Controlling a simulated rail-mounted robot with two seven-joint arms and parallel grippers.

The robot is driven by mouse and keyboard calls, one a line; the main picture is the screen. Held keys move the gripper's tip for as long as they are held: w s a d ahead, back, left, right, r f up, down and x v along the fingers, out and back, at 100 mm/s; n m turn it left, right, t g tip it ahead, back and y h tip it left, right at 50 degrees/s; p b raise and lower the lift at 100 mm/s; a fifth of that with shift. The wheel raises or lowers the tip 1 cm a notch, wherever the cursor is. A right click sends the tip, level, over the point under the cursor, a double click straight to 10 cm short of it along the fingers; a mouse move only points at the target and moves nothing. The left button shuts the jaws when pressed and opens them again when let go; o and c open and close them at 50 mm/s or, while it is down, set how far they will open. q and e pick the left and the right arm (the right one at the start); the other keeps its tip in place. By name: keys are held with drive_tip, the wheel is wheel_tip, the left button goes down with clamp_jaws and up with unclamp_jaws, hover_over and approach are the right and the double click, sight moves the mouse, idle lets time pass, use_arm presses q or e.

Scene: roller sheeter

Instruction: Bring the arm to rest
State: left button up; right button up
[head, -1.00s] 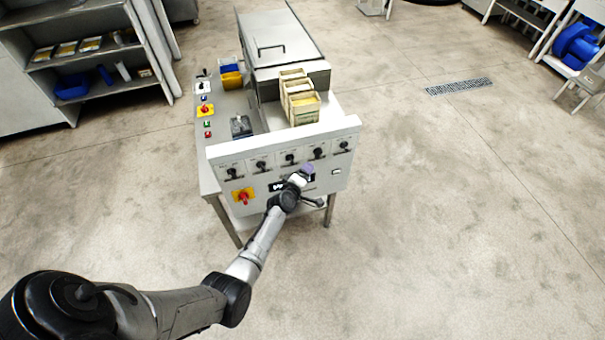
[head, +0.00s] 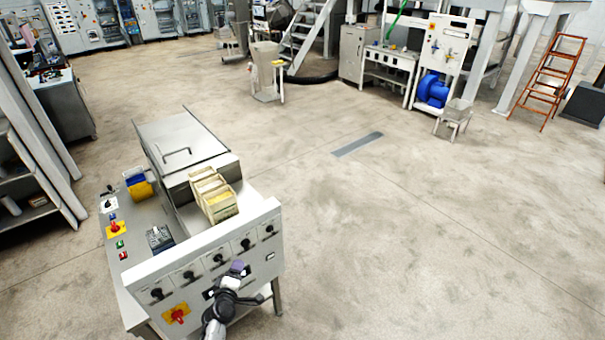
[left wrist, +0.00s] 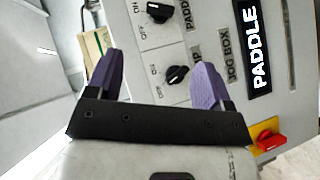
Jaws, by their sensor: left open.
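My left gripper (head: 238,268) is in front of the lower part of the sheeter's white control panel (head: 138,279), near its right half. In the left wrist view its two purple fingers (left wrist: 155,80) stand wide apart with nothing between them but the panel face behind. Black knobs (left wrist: 177,75) show beyond the fingertips, and a "PADDLE" label (left wrist: 258,50) lies to the right. I cannot tell whether a finger touches the panel. My right gripper is in neither view.
Wooden boxes (head: 214,196) stand on the machine beside its steel cover (head: 180,140). A red knob on a yellow plate (head: 177,315) is low on the panel. A shelf rack (head: 30,190) stands left. The floor to the right (head: 420,220) is clear.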

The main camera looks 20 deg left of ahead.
use_arm(q)
drive_tip(key=d+m+g+h, duration=0.3)
drive_tip(key=d+m+h, duration=0.2)
drive_tip(key=m+h, duration=0.15)
drive_tip(key=s+d+r+m+g+y+p, duration=0.1)
drive_tip(key=s+d+r+m+g, duration=0.15)
drive_tip(key=s+r+m, duration=0.4)
drive_tip(key=s+d+r+m+g+y+p, duration=0.1)
drive_tip(key=s+d+r+m, duration=0.2)
drive_tip(key=r, duration=0.7)
drive_tip(key=s+d+r+m+p, duration=0.2)
drive_tip(key=s+d, duration=0.2)
drive_tip(key=s, duration=0.4)
drive_tip(key=s+d+r+m+p, duration=0.15)
drive_tip(key=s+d, duration=0.25)
drive_tip(key=s, duration=0.5)
drive_tip(key=s+d+f+g+p, duration=0.1)
drive_tip(key=s+f+g, duration=0.3)
drive_tip(key=s, duration=0.7)
drive_tip(key=shift+m+p, duration=0.35)
drive_tip(key=shift+p, duration=0.15)
